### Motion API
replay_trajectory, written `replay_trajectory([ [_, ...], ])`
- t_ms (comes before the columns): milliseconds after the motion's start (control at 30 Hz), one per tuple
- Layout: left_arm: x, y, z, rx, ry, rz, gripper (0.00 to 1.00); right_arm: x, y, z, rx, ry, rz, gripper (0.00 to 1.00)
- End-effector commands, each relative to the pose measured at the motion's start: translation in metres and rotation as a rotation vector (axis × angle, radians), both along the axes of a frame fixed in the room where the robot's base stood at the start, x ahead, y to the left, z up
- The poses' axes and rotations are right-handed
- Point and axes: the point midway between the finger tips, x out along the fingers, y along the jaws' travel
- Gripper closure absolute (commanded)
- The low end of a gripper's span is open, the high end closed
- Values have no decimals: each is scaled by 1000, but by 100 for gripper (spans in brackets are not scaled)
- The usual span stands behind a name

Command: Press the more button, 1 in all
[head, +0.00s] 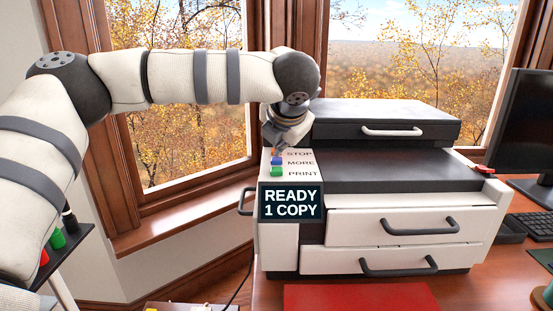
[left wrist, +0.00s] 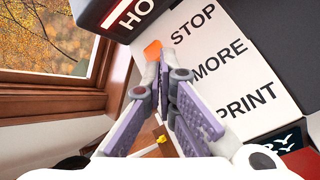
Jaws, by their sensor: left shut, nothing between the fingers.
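The printer (head: 390,223) stands on the wooden desk, its display (head: 290,203) reading "READY 1 COPY". On its left panel are an orange STOP button (head: 275,152), a blue MORE button (head: 277,160) and a green PRINT button (head: 277,172), in a column beside their labels. My left gripper (head: 275,140) is above the panel's far end, near STOP. In the left wrist view its shut, empty fingers (left wrist: 164,68) point toward the STOP button (left wrist: 152,50). There they hide the blue and green buttons. Contact with a button cannot be told. My right gripper is not in view.
The printer's raised dark scanner lid (head: 385,112) stands right of the panel. A red mat (head: 360,297) lies in front. A monitor (head: 520,125) and keyboard (head: 535,224) are at the right. Windows are behind, with a wooden sill (head: 180,233) at the left.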

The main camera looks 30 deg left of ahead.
Motion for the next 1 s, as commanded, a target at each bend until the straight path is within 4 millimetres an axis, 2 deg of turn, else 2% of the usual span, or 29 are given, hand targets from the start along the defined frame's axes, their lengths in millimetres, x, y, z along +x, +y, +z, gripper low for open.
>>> replay_trajectory([
  [1000,0,0,-11,0,3,1,100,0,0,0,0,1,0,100],
])
